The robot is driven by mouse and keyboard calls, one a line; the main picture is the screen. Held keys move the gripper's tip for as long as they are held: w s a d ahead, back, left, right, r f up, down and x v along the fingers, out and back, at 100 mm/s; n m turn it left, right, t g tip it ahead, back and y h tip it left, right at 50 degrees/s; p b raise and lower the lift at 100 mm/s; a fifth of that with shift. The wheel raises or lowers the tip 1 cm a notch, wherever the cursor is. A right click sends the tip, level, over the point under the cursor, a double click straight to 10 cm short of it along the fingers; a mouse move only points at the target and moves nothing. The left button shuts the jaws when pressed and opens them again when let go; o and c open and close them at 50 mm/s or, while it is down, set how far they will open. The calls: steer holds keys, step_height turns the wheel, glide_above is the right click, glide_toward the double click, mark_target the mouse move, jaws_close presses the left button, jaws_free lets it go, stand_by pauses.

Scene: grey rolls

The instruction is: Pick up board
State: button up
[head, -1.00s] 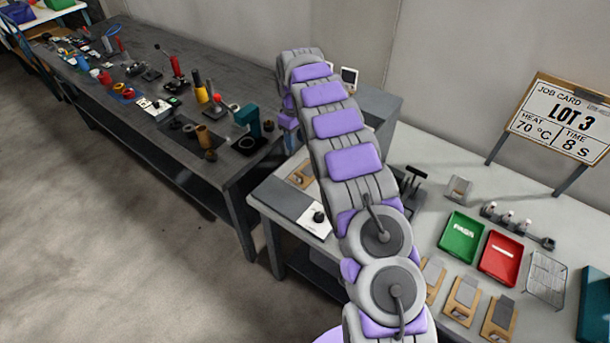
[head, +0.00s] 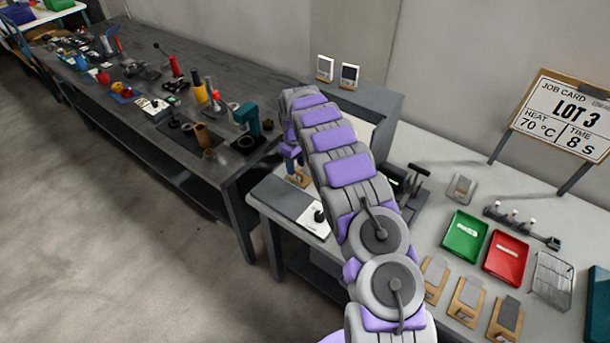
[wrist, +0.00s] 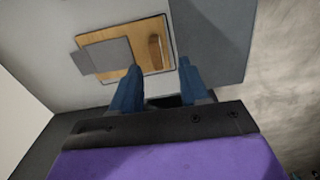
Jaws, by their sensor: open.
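A tan wooden board (wrist: 126,47) with a grey square piece (wrist: 105,55) over its left part and a small raised tan piece near its right end lies on the light bench top. My gripper (wrist: 160,65) is open, its two blue fingers apart at the board's near right edge, with nothing between them. I cannot tell the height of the fingertips above the board. In the head view my gripper (head: 293,168) hangs over the left end of the bench, where only a little of the board (head: 301,181) shows beneath it. Similar boards (head: 466,296) lie in a row at right.
A green tray (head: 465,238) and a red tray (head: 506,258) stand on the bench, with a wire rack (head: 552,281) to their right. A black lever device (head: 408,185) stands right of my arm. A dark table (head: 185,75) with many tools is at left.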

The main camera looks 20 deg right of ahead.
mark_target(298, 173)
steer(key=f, duration=0.1)
steer(key=f+b, duration=0.1)
steer(key=f, duration=0.3)
steer(key=shift+s+d+f+b, duration=0.1)
steer(key=shift+d+f+b, duration=0.05)
steer(key=shift+d+b, duration=0.2)
jaws_close()
